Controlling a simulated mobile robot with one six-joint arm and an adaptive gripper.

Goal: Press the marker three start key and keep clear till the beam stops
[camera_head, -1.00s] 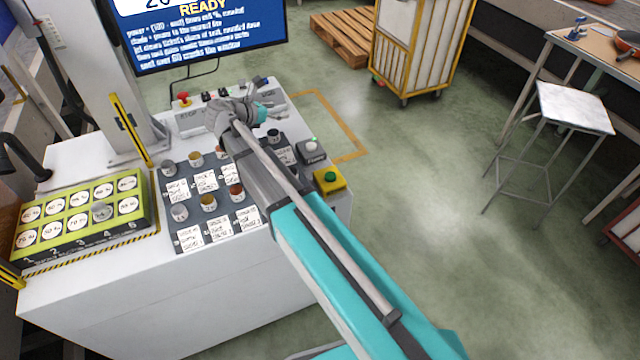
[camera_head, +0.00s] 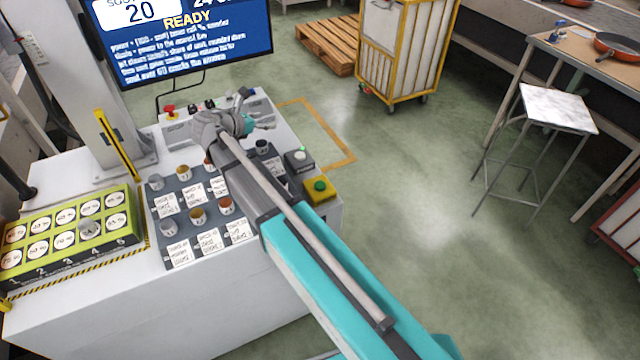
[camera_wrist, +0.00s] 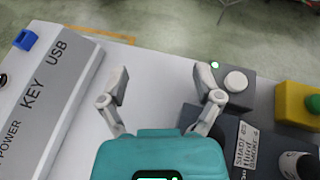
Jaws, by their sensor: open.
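A grey box with a white round button (camera_wrist: 236,82) and a small lit green lamp (camera_wrist: 215,65) lies just beyond my right finger in the wrist view; it also shows in the head view (camera_head: 299,160). A yellow box with a green button (camera_wrist: 301,103) is right of it, also in the head view (camera_head: 320,190). I cannot read a marker three label on either. My gripper (camera_wrist: 162,75) is open and empty above the bare white bench top, apart from both buttons. In the head view, my wrist partly hides the bench's back part. The screen (camera_head: 190,45) reads READY.
A grey label plate (camera_head: 212,205) with several small cups stands left of my arm. A yellow-green numbered board (camera_head: 75,240) is at the left. A grey panel marked POWER, KEY, USB (camera_wrist: 45,90) lies beside my gripper. Floor right of the bench (camera_head: 95,310) is open.

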